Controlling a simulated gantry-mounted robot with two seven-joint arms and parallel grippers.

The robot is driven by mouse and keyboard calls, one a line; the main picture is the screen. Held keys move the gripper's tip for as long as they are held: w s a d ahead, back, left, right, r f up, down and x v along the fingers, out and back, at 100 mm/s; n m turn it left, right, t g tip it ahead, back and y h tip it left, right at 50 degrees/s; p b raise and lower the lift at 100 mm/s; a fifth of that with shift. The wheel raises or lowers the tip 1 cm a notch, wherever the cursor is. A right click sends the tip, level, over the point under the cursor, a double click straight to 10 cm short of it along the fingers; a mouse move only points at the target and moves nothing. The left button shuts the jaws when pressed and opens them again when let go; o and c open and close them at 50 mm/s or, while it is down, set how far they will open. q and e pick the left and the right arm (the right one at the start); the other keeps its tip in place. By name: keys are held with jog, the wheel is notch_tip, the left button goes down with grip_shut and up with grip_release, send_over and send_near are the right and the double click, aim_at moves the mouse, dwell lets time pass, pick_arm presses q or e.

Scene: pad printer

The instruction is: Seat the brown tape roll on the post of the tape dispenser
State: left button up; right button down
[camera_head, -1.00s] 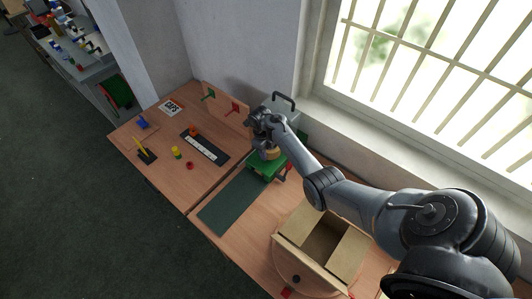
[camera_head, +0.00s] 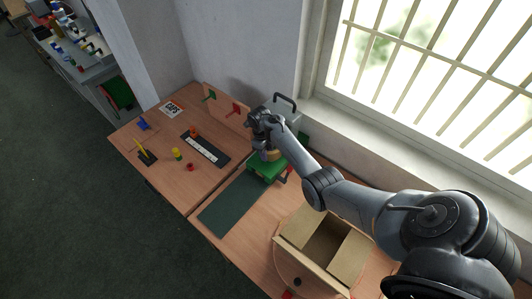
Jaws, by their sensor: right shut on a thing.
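The brown tape roll (camera_head: 272,155) is at my right gripper, low over the green tape dispenser (camera_head: 262,171). My right gripper (camera_head: 267,152) is shut on the roll, with the arm reaching in from the right. The dispenser's post is hidden behind the gripper and the roll, so I cannot tell whether the roll is around it. My left gripper is not in view.
A dark green mat (camera_head: 232,204) lies in front of the dispenser. A black and white strip (camera_head: 206,148) and small coloured parts lie to the left. The wall and window are close behind.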

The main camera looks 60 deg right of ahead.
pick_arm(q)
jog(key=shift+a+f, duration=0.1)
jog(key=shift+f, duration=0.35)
pick_arm(e)
jog(key=f, duration=0.4)
jog(key=shift+s+a, duration=0.2)
jog(key=c, duration=1)
grip_release()
jog(key=shift+o, duration=0.2)
jog(key=shift+s+r, duration=0.1)
jog(key=shift+r, duration=0.65)
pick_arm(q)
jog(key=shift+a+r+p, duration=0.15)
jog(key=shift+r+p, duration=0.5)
pick_arm(e)
jog(key=shift+o, duration=0.5)
jog(key=r, duration=0.4)
jog(key=w+r, duration=0.1)
jog(key=r, duration=0.3)
jog(key=w+r, duration=0.1)
jog(key=r, duration=0.4)
jog(key=shift+w+d+r, duration=0.1)
jog(key=shift+w+d, duration=0.05)
jog(key=shift+d, duration=0.15)
